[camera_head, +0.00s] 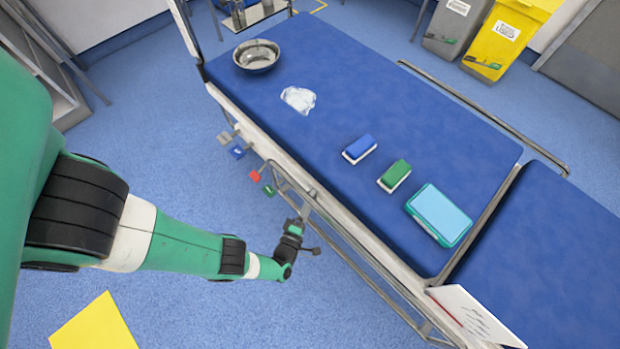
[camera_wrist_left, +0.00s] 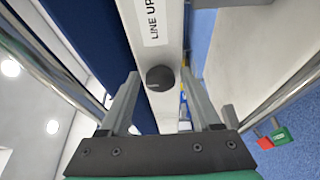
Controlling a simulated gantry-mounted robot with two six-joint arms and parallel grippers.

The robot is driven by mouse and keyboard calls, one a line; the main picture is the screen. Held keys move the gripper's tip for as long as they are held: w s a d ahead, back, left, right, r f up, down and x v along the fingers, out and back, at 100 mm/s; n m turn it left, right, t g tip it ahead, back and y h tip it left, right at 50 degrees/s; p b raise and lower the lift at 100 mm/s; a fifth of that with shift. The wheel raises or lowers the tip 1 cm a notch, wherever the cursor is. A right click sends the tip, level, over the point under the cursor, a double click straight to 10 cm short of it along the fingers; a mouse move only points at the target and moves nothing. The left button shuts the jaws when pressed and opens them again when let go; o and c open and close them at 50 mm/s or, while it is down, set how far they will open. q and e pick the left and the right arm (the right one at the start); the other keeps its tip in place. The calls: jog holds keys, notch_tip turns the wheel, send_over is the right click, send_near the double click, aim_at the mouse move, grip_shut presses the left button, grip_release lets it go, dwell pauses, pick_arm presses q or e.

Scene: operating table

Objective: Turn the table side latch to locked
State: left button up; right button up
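My left gripper (camera_head: 302,216) is low beside the near side rail of the blue operating table (camera_head: 430,138). In the left wrist view its two fingers are spread. A dark round knob (camera_wrist_left: 160,78) on the table's pale side shows between the fingertips, and I cannot tell whether either finger touches it. A label reading "LINE UP" (camera_wrist_left: 153,25) is on the same pale strip above the knob. The knob looks like the side latch, but its locked or unlocked position cannot be read. The right gripper is not in view.
A metal rail (camera_head: 345,236) runs along the table side. Coloured tabs, including red (camera_head: 255,176) and green (camera_head: 269,190), hang near it.

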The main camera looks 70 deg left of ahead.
pick_arm(q)
jog(key=shift+o, duration=0.5)
jog(key=v, duration=1.1)
jog(key=shift+s+d, duration=0.2)
jog(key=shift+d, duration=0.05)
